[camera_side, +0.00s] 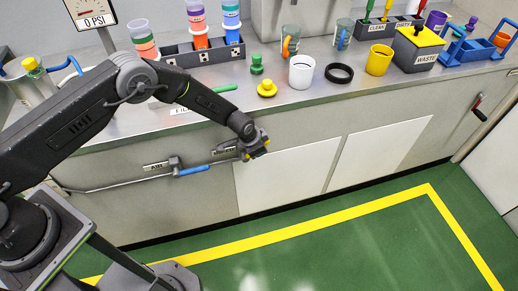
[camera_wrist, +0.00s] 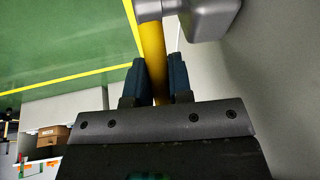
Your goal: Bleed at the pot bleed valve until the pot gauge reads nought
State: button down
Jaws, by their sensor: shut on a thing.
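My gripper (camera_side: 258,150) is at the front face of the bench, below the counter edge. In the wrist view its two dark blue jaws (camera_wrist: 160,80) are shut on a yellow valve handle (camera_wrist: 152,50), one jaw on each side. The handle joins a grey valve body (camera_wrist: 208,16). In the side view my gripper hides most of this valve, and the label (camera_side: 229,149) beside it is partly covered, so I cannot read it whole. A gauge (camera_side: 91,12) at the upper left shows 0 PSI; its top is cut off.
A blue-handled valve (camera_side: 193,170) on a pipe under an AIR label (camera_side: 156,166) is just left of my gripper. A white mug (camera_side: 301,71), a black ring (camera_side: 339,73) and a yellow knobbed part (camera_side: 267,89) stand on the counter above. The green floor in front is clear.

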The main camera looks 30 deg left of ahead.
dwell(0.3)
jog(key=c, duration=1)
grip_release()
jog(key=shift+c, duration=0.2)
jog(key=shift+r, duration=0.1)
jog(key=v, duration=1.3)
jog(key=shift+s+a+r, duration=0.2)
jog(key=shift+s+r, duration=0.05)
jog(key=shift+s, duration=0.05)
